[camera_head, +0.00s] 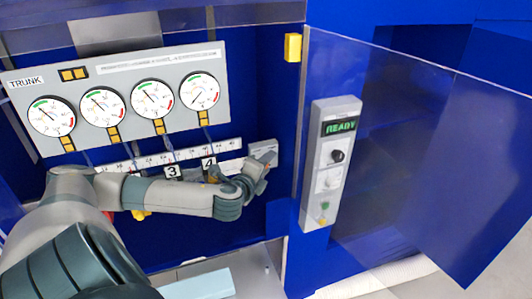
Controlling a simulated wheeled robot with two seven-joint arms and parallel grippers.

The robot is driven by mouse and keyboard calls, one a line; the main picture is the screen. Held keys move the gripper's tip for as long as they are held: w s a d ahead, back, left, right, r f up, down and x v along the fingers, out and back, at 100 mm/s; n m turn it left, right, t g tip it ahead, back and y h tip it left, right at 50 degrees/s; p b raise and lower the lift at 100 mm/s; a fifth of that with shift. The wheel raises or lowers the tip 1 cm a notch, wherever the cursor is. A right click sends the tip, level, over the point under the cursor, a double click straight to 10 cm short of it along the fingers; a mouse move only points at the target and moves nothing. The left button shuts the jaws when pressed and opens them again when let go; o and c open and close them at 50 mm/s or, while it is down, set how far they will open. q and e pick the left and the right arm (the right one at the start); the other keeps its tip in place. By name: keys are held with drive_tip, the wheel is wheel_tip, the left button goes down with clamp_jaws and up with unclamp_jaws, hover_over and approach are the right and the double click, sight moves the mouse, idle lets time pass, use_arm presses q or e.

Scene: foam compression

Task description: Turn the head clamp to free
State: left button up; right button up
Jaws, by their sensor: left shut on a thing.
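My left arm reaches in from the left across the blue cabinet, below the gauges. My left gripper (262,168) is at the right end of the white scale rail, against a small light-grey block (263,147). It is shut on a small part there, which looks to be the head clamp; the fingers and wrist hide most of it. I cannot tell which way the clamp is turned. My right gripper is not in view.
A panel marked TRUNK (130,70) with several gauges stands above the scale rail (218,147). Tags 3 (172,172) and 4 (209,162) hang by the rail. A control box (331,160) reading READY and a clear door (420,130) stand at the right.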

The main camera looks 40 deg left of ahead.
use_arm(q)
drive_tip(key=shift+r+m+g+p, duration=0.15)
drive_tip(key=shift+m+g+p, duration=0.15)
drive_tip(key=shift+m+g, duration=1.25)
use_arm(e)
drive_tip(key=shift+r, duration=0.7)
use_arm(q)
drive_tip(key=shift+n+g, duration=0.25)
drive_tip(key=shift+g, duration=0.1)
drive_tip(key=o, duration=1)
drive_tip(key=shift+o, duration=0.2)
drive_tip(key=shift+w, duration=0.1)
drive_tip(key=shift+r, duration=0.1)
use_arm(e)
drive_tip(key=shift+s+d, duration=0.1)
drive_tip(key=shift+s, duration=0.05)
